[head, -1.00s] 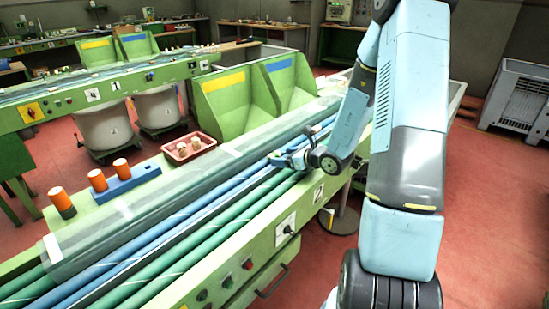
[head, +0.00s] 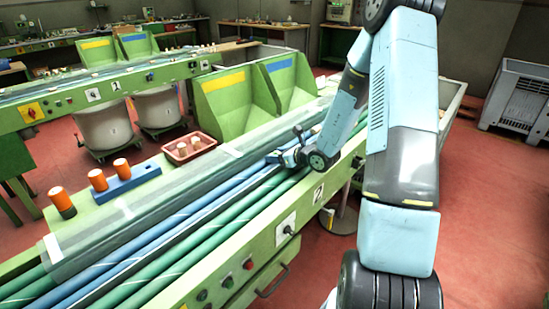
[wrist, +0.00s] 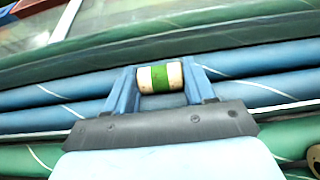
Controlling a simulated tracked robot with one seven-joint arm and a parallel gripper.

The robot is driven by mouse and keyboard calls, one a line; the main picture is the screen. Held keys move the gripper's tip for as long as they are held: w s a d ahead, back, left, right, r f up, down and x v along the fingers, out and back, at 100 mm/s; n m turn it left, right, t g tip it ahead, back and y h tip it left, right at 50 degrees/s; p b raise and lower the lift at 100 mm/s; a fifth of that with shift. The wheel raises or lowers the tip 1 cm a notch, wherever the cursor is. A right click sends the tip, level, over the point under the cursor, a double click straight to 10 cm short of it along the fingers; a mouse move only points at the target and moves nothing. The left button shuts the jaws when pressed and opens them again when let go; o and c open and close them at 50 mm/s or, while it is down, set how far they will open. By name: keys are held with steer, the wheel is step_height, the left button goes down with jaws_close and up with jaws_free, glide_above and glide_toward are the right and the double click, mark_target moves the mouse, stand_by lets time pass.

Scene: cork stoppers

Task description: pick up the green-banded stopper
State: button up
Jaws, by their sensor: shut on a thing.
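The green-banded stopper (wrist: 160,77) shows in the wrist view as a pale cork cylinder lying sideways, with a green band around its middle. My gripper (wrist: 161,80) is shut on it, with one blue finger at each end. In the head view my gripper (head: 274,157) is over the blue and green belts of the long green machine. The stopper cannot be made out in that view.
A red tray (head: 176,158) holds pale stoppers. Left of it, orange-topped cylinders stand on and beside a blue block (head: 128,185). Green bins (head: 232,104) stand behind the machine. A beige round thing (wrist: 314,157) shows at the wrist view's lower right edge.

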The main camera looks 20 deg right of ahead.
steer(key=c, duration=0.4)
